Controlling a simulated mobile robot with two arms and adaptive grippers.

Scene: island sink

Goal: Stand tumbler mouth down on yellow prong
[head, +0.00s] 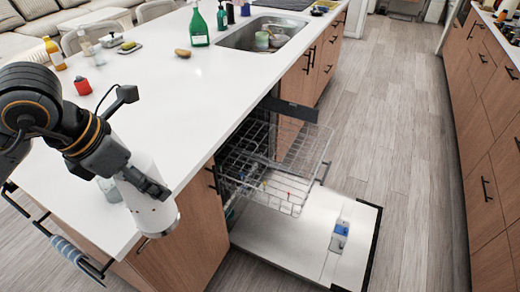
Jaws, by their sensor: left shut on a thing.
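My left gripper (140,145) is shut on a white tumbler (150,208), over the front edge of the island counter. The tumbler is slightly tilted, and I cannot tell which end is its mouth. The dishwasher rack (310,150) is pulled out to the right of the tumbler, well apart from it. Small coloured prong tips show in the rack, and a yellow prong (265,184) seems to be among them, though it is tiny. My right gripper is not in view.
The dishwasher door (290,245) lies open, with a blue-and-white item (340,236) on it. A green spray bottle (198,25), a sink (262,34), a potato-like item (183,53) and a red item (82,85) are on the counter. The mid-counter is clear.

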